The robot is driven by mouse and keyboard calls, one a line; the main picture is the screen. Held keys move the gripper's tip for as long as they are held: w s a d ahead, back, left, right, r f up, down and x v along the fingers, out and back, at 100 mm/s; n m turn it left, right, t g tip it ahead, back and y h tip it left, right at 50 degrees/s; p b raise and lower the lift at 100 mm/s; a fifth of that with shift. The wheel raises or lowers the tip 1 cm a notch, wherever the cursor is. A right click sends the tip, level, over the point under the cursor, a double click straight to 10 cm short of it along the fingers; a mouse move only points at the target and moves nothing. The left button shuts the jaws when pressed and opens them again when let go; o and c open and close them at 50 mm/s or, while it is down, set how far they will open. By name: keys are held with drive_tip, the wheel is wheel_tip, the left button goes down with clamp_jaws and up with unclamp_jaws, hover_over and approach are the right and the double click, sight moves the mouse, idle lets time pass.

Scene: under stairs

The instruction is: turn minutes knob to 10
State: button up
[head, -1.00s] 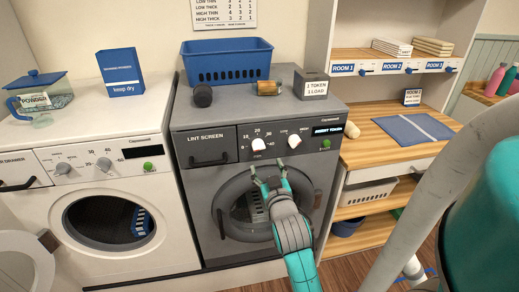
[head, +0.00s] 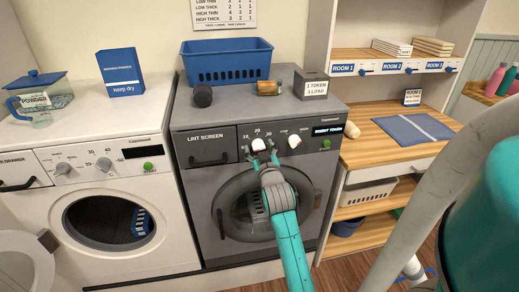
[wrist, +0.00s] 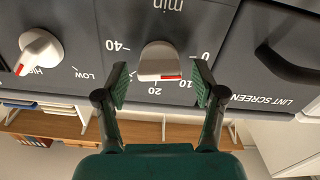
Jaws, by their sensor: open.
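The white minutes knob (head: 258,144) is on the front panel of the grey dryer (head: 190,145). In the wrist view, upside down, the same knob (wrist: 158,60) sits under the word "min", with marks 0, 10, 20 and 40 around it. Its red mark is at its lower right edge, on the side of 20 and 10. My gripper (head: 261,151) is at the panel, and in the wrist view its open fingers (wrist: 160,85) stand on either side of the knob. A gap shows between each finger and the knob; I cannot see any contact.
A second white knob (head: 294,141), with HIGH and LOW marks, is to the right. The lint screen handle (head: 209,159) is to the left. A display (head: 328,131) reads "INSERT TOKEN". A blue basket (head: 227,62) and a token box (head: 311,85) stand on top.

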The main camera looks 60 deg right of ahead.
drive_tip(key=c, duration=1.1)
drive_tip(key=shift+c, duration=0.2)
drive_tip(key=m, duration=0.5)
drive_tip(key=shift+s, duration=0.1)
drive_tip(key=m, duration=0.4)
drive_tip(key=shift+d+m, duration=0.1)
drive_tip(key=shift+m, duration=0.2)
drive_tip(key=shift+s, duration=0.1)
drive_tip(key=shift+f, duration=0.1)
drive_tip(key=o, duration=1.1)
